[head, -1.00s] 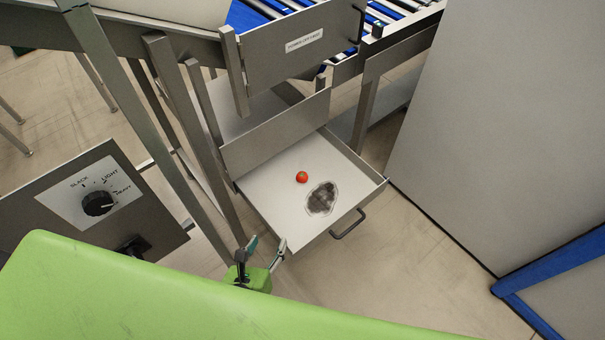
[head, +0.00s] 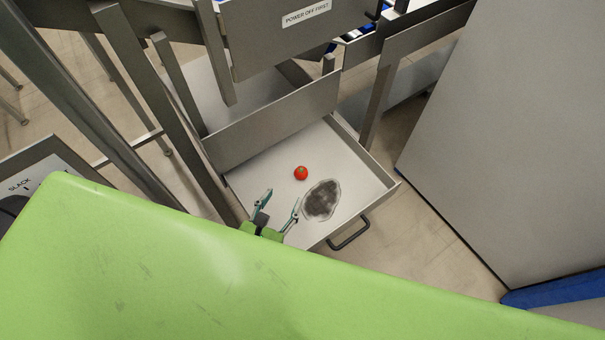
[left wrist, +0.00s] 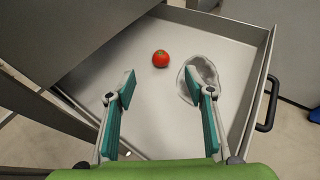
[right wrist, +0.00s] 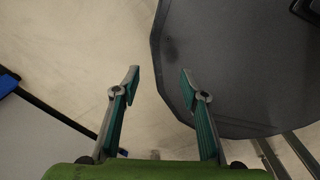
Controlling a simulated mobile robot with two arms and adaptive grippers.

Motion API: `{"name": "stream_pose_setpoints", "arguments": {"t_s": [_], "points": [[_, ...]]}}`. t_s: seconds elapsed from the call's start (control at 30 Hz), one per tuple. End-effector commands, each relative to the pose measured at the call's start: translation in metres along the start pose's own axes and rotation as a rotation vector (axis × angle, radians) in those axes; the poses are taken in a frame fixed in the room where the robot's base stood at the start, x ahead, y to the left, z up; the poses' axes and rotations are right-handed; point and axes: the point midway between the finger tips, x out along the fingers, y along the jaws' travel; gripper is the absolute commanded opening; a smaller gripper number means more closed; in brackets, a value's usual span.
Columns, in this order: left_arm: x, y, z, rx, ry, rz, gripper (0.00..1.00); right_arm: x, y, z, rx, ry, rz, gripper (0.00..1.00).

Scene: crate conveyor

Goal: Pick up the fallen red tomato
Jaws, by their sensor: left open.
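In the left wrist view the tomato (left wrist: 161,58) sits ahead of the fingers, a little right of the left fingertip. My left gripper (head: 280,205) is open and empty over the drawer's near left part, apart from the tomato. Its fingers (left wrist: 163,90) show spread in the left wrist view. My right gripper (right wrist: 159,88) is open and empty in the right wrist view, above pale floor and beside a dark grey round-edged object.
The drawer has a front handle (head: 350,233). A metal panel labelled "POWER OFF FIRST" (head: 290,35) hangs above and behind the drawer. Metal legs (head: 165,120) stand close at left, and a large grey cabinet (head: 500,150) stands at right.

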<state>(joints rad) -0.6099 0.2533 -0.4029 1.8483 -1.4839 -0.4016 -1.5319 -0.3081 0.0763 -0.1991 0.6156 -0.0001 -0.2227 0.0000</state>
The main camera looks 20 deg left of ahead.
Motion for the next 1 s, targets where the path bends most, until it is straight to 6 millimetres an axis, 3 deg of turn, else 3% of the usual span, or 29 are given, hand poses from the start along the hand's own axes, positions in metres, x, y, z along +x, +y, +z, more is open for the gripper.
{"name": "stream_pose_setpoints", "arguments": {"t_s": [0.03,0.2,0.43,0.63,1.0], "points": [[0.006,0.0,-0.013,-0.001,0.0,0.0,0.49,0.014,-0.001,0.005,0.0,-0.006,-0.001,0.4],[0.011,0.0,-0.026,-0.001,-0.001,0.0,0.49,0.028,0.0,0.004,0.0,-0.003,0.0,0.4],[0.039,0.0,-0.022,-0.001,-0.004,0.002,0.49,0.024,0.002,-0.012,-0.001,0.022,0.002,0.4],[0.077,0.001,-0.024,-0.001,-0.002,0.002,0.49,0.023,0.003,-0.012,-0.002,0.022,0.004,0.4],[0.114,0.0,-0.024,-0.001,-0.003,0.002,0.49,0.026,0.006,-0.009,-0.004,0.016,0.007,0.4]]}}
